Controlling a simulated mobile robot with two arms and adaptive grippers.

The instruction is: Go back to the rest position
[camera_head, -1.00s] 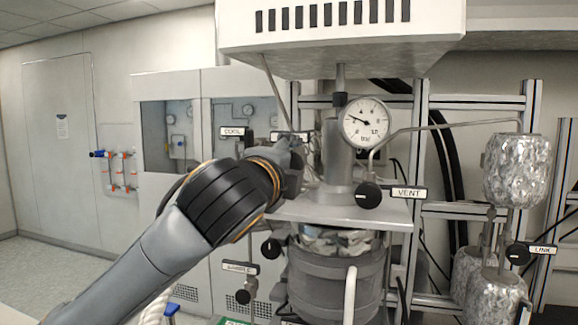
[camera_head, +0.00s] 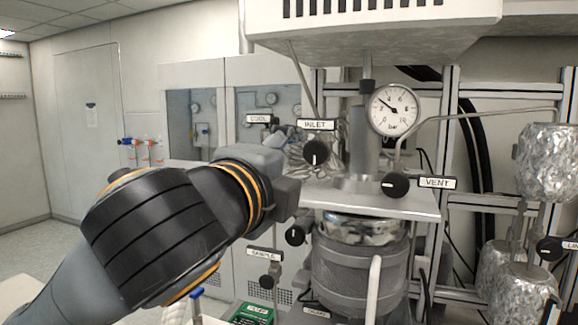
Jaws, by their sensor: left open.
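My left arm comes in from the lower left. Its wrist hides most of my left gripper (camera_head: 279,142), whose grey tip shows just above the wrist, open. The gripper is left of the black INLET knob (camera_head: 316,153) and looks apart from it, with nothing seen in it. The reactor's pressure gauge (camera_head: 394,110) and the black VENT knob (camera_head: 395,185) are further right. The reactor vessel (camera_head: 360,270) stands below the metal plate (camera_head: 370,199). My right gripper is not in view.
Black knobs labelled COOL (camera_head: 258,118) and SAMPLE (camera_head: 267,281) are near the arm. Foil-wrapped cylinders (camera_head: 548,160) and a LINK knob (camera_head: 549,248) stand at the right. A white housing (camera_head: 370,40) hangs above. The floor at the far left (camera_head: 45,240) is clear.

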